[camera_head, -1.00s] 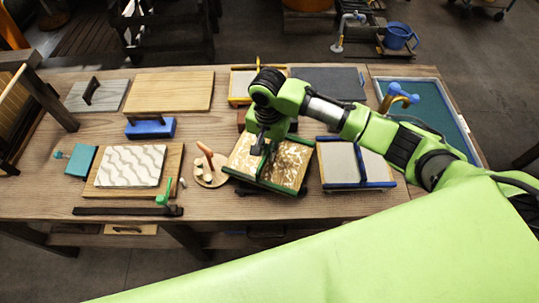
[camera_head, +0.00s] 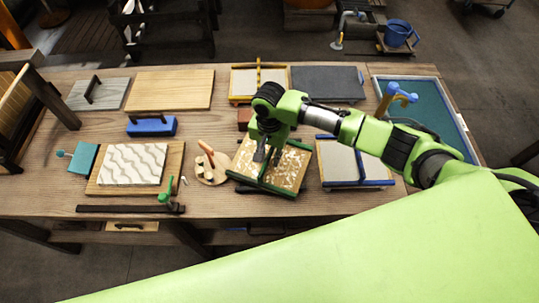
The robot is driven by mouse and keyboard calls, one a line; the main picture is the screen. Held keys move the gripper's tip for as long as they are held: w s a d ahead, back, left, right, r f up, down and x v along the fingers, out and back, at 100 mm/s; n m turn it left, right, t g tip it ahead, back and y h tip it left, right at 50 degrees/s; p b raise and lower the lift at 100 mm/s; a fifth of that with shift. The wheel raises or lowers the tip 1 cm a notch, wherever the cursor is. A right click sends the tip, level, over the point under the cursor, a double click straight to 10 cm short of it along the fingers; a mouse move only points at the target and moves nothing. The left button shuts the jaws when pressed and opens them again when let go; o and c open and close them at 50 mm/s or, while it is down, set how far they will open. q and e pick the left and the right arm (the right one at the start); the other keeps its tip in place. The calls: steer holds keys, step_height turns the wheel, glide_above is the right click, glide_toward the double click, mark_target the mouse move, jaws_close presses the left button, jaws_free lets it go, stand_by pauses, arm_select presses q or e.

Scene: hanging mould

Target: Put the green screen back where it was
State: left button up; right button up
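The green screen (camera_head: 290,168) is a green-edged frame with a patchy gold-and-white panel and a green bar across its middle. It appears to lie on the table, a little turned, just left of the blue-edged screen. My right gripper (camera_head: 268,158) is directly over the green screen, at its bar. Its two dark fingers look spread, one on each side of the bar. The gripper and wrist hide the far part of the screen. My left gripper is out of view.
A blue-edged screen (camera_head: 338,163) stands close to the right. A round board with a wooden-handled tool (camera_head: 210,168) is close to the left. A yellow-edged screen (camera_head: 243,82) and a dark slab (camera_head: 327,82) lie behind. The teal tray (camera_head: 428,110) is at far right.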

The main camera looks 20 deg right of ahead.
mark_target(269, 154)
step_height(269, 154, up, 12)
steer(key=b, duration=0.2)
steer(key=shift+r, duration=0.25)
stand_by(0.7)
